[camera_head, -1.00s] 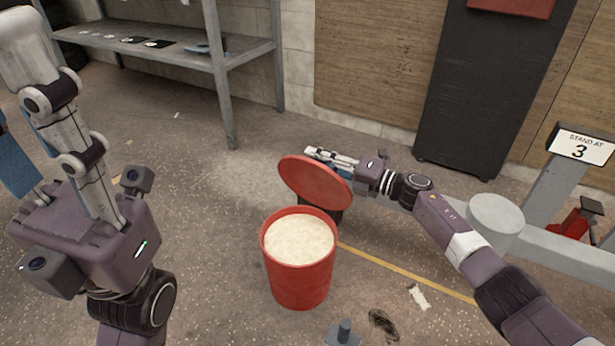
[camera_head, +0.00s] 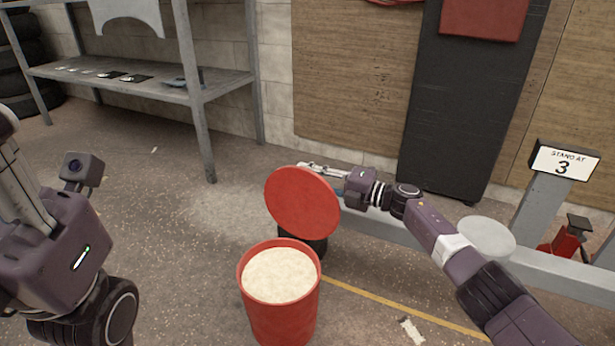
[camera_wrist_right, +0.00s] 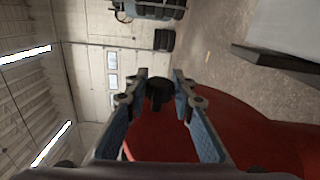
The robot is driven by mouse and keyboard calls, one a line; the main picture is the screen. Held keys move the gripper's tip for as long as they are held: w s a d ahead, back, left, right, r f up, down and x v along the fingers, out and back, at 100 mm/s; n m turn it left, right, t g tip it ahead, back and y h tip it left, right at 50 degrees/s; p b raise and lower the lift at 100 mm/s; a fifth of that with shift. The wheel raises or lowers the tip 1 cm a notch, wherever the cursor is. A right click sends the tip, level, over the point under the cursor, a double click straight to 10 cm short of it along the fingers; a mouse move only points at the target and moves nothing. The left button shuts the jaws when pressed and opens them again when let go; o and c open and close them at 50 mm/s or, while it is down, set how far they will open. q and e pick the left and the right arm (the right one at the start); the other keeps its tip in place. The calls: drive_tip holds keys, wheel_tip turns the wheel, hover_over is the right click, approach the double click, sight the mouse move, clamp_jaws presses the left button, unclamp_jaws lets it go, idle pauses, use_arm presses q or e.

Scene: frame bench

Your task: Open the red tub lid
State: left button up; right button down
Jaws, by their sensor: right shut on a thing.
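The red tub (camera_head: 285,315) stands on the floor, filled with a pale grainy material (camera_head: 280,275). Its round red lid (camera_head: 302,203) is raised and tilted up behind the tub mouth, leaving the mouth uncovered. My right gripper (camera_head: 325,168) is at the lid's upper far side, its fingertips partly hidden by the lid. In the right wrist view its fingers close around a dark knob (camera_wrist_right: 158,92) in front of the red lid (camera_wrist_right: 235,120). My left gripper (camera_head: 15,180) is at the left edge, away from the tub; its fingertips are out of frame.
A dark round object (camera_head: 314,243) shows behind the tub, under the lid. A grey rail (camera_head: 560,262) with a round pale disc (camera_head: 486,238) and a sign post (camera_head: 540,205) are at right. A metal shelf (camera_head: 140,85) stands back left. Floor left of the tub is clear.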

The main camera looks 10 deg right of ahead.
drive_tip(key=shift+w+d+f, duration=0.1)
drive_tip(key=shift+d, duration=0.05)
drive_tip(key=c, duration=1.7)
unclamp_jaws()
drive_tip(key=shift+o, duration=0.2)
drive_tip(key=v, duration=1.2)
